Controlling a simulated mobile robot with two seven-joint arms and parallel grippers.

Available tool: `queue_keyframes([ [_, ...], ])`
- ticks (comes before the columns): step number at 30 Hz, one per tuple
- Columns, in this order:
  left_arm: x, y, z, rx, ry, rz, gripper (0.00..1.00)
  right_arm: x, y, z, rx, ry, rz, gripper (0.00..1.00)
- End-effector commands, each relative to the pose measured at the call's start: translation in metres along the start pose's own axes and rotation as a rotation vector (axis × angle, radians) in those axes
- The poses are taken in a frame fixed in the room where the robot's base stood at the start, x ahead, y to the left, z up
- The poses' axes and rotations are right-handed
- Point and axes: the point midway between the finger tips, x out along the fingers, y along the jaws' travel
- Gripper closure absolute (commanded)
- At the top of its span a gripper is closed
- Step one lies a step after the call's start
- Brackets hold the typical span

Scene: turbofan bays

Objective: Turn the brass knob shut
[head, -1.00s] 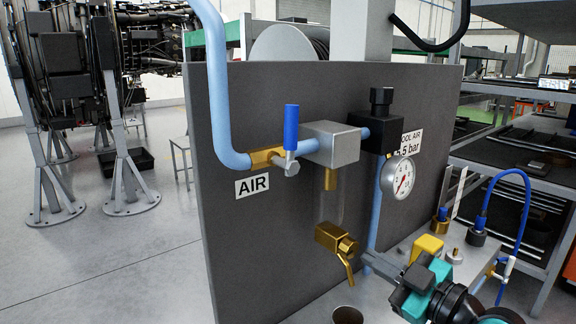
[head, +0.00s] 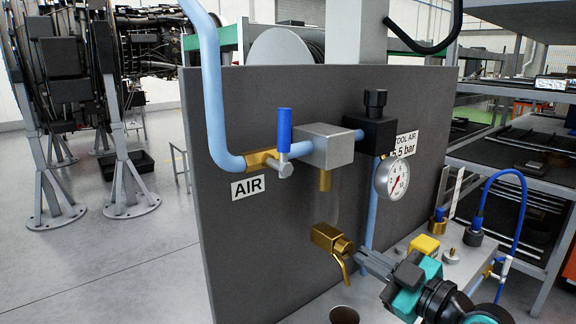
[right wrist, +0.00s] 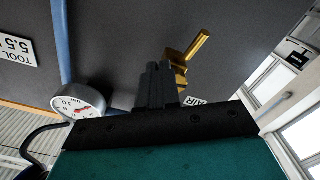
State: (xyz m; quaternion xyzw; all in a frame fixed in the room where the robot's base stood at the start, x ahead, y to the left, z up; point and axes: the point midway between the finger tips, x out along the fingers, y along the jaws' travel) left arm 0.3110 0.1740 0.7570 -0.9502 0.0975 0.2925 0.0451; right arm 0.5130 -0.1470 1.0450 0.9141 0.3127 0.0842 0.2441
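The brass knob (head: 342,250) is on a brass drain fitting (head: 325,236) low on the dark panel, with a thin brass handle hanging down. In the right wrist view the brass fitting (right wrist: 180,62) shows just beyond and beside my fingertips. My right gripper (head: 360,257) points at the knob from the right, very close to it; I cannot tell whether it touches. Its fingers lie together, and I see nothing held between them; they also show in the right wrist view (right wrist: 158,70). My left gripper is not in view.
A blue-handled valve (head: 284,132) on a light blue pipe sits above, beside the AIR label (head: 248,187). The pressure gauge (head: 392,180) is above my gripper. A cup (head: 344,315) stands below the knob. A yellow block (head: 424,246) and blue hose (head: 523,205) are at the right.

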Motion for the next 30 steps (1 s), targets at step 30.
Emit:
queue_keyframes([
  [30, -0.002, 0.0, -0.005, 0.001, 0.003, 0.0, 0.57, 0.003, -0.026, -0.006, 0.002, 0.013, -0.006, 1.0],
])
